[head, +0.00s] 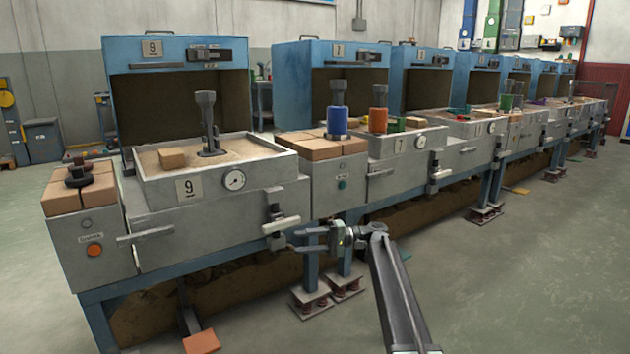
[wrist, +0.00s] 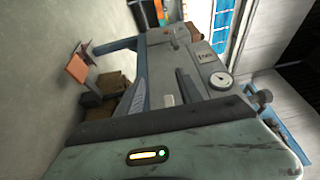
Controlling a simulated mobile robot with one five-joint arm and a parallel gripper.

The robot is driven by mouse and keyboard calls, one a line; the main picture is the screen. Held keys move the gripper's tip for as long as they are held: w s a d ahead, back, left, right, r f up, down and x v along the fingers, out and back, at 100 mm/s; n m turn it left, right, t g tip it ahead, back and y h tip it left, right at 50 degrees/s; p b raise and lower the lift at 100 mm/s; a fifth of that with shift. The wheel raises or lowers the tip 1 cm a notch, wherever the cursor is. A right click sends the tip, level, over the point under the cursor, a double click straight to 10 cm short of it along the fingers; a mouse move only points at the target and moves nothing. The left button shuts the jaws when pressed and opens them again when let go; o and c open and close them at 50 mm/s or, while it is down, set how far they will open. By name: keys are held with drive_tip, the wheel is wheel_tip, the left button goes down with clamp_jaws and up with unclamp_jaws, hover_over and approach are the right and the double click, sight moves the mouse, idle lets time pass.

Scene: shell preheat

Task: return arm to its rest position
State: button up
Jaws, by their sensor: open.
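My gripper (head: 298,240) is at the end of my arm, in front of the row of benches, with its fingers toward the left. It is open, and nothing shows between its fingers. In the head view it sits just right of and below the white lever (head: 282,225) on the front of station 9 (head: 205,210); I cannot tell the gap in depth. In the wrist view the two dark fingers (wrist: 162,88) stand apart, with the grey station front and its round gauge (wrist: 221,81) beyond. My arm reaches in from the bottom of the head view, bent at the wrist.
Station 7 (head: 395,148) stands to the right, with a blue cylinder (head: 336,118) and an orange one (head: 378,120). The floor (head: 520,270) at right is clear.

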drive_tip(key=s+a+r+p, duration=0.1)
drive_tip(key=s+r+p, duration=0.55)
drive_tip(key=p, duration=0.25)
drive_tip(key=s+d+f+m+t+h+p, duration=0.1)
drive_tip(key=s+f+h+p, duration=0.1)
drive_tip(key=s+h+p, duration=0.55)
drive_tip(key=s+d+f+t+h+p, duration=0.1)
drive_tip(key=s+d+f+h, duration=0.2)
drive_tip(key=s+d, duration=0.3)
drive_tip(key=s+d+f+m+h+p, duration=0.1)
drive_tip(key=s+d+f+h+p, duration=0.15)
drive_tip(key=s+d, duration=0.35)
drive_tip(key=s+d+f+t+h+p, duration=0.1)
drive_tip(key=s+d+f+h, duration=0.25)
drive_tip(key=s+d, duration=0.25)
wheel_tip(320, 180, up, 39)
drive_tip(key=d+h+p, duration=0.1)
drive_tip(key=p, duration=3.6)
drive_tip(key=shift+w+d, duration=0.35)
drive_tip(key=shift+w, duration=0.1)
